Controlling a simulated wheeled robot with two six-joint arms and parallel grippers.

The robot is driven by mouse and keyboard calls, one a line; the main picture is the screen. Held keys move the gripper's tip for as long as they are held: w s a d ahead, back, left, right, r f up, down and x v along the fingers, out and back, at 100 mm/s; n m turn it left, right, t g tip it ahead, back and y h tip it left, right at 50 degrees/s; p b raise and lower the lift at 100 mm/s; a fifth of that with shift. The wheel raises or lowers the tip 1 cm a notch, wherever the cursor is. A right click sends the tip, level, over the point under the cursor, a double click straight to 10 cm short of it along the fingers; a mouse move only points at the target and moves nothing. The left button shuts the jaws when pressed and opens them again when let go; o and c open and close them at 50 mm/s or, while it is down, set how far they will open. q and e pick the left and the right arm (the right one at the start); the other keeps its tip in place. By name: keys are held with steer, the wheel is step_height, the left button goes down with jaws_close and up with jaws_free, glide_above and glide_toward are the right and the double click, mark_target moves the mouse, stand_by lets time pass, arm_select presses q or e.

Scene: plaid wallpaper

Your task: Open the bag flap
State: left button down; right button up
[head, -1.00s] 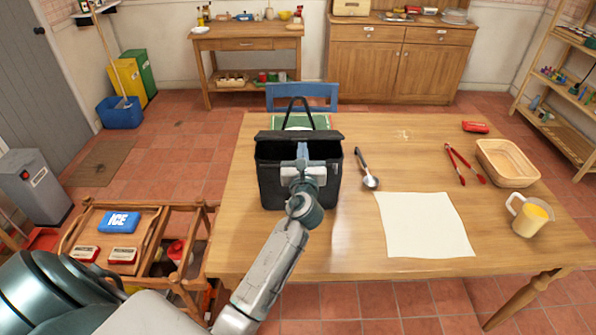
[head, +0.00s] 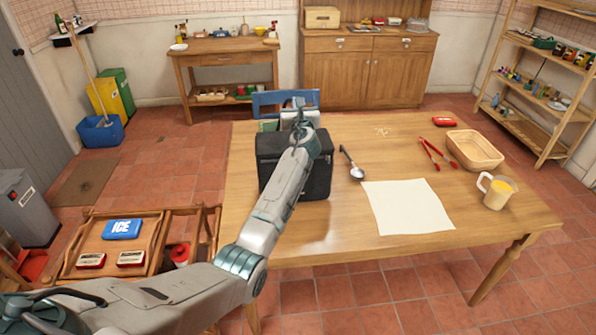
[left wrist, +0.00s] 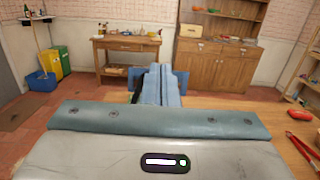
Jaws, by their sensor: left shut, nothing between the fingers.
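The black bag (head: 306,178) stands upright on the left part of the wooden table (head: 345,215). My left arm crosses in front of its top and hides much of the flap and the handle, so I cannot tell how far the flap is open. My left gripper (head: 299,103) is at the bag's far top side, near the blue chair. In the left wrist view its two fingers (left wrist: 161,82) lie together, with nothing seen between them. My right gripper is not in view.
On the table right of the bag are a ladle (head: 352,165), a cream cloth (head: 407,207), red tongs (head: 435,154), a basket (head: 474,150), a yellow-filled jug (head: 496,191) and a red item (head: 443,121). A blue chair (head: 268,103) stands behind. The table's front right is clear.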

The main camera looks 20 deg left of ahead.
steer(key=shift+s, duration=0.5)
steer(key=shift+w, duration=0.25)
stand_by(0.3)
